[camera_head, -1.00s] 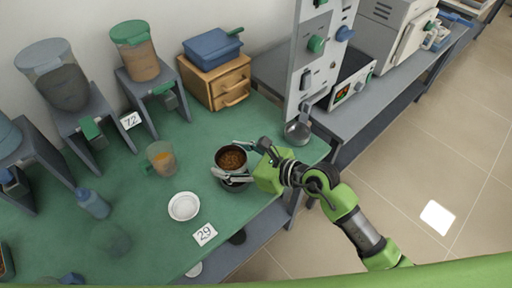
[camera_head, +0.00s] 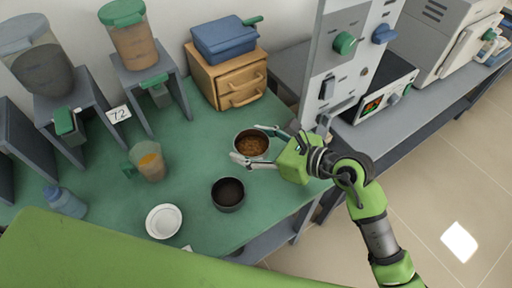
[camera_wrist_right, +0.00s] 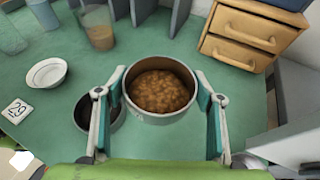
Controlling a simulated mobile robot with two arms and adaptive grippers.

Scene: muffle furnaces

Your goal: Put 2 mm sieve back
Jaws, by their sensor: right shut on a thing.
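A round metal sieve (camera_head: 252,154) with brown granules in it is held by my right gripper (camera_head: 250,144). In the right wrist view the sieve (camera_wrist_right: 158,119) sits between the two fingers of the gripper (camera_wrist_right: 160,98), upright, its granules level. I cannot read a mesh size on it. A dark, empty-looking round pan (camera_head: 228,194) stands on the green table (camera_head: 200,220), in front of and left of the held sieve. In the wrist view the pan (camera_wrist_right: 84,112) is partly hidden behind the left finger. My left gripper is not in view.
A wooden drawer box (camera_head: 228,80) with a blue case (camera_head: 225,40) stands behind. A white panel with knobs (camera_head: 325,75) stands at the right. A white dish (camera_head: 164,221), a beaker (camera_head: 149,162) and a blue bottle (camera_head: 65,202) are at the left.

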